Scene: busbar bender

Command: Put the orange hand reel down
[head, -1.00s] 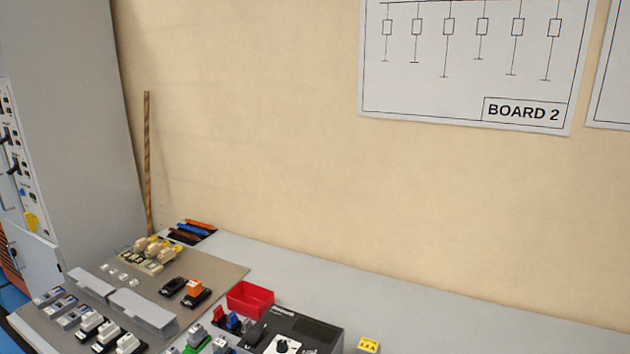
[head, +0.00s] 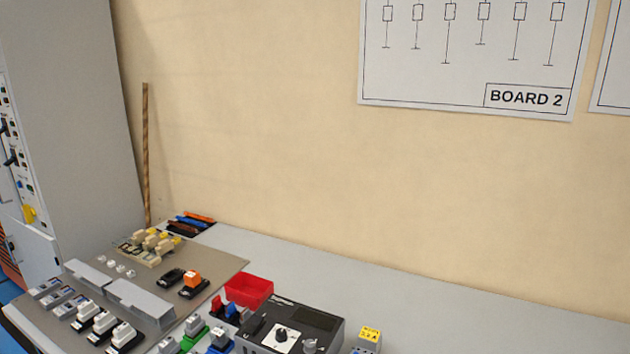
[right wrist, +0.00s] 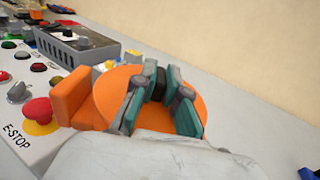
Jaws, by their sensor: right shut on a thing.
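The orange hand reel (right wrist: 110,97) shows in the right wrist view as a round orange disc with a dark hub and a squared orange part on its left. My right gripper (right wrist: 161,85) is shut on the reel, its teal fingers on either side of the dark hub. The fingers hide part of the disc. I cannot tell whether the reel touches the surface below. Neither the reel nor my grippers show in the head view.
A red E-STOP button (right wrist: 37,111) on a control panel is close left of the reel. A grey-black instrument (head: 292,327), red bin (head: 249,289) and small electrical parts crowd the table's left. The table (head: 440,300) is bare along the wall at right.

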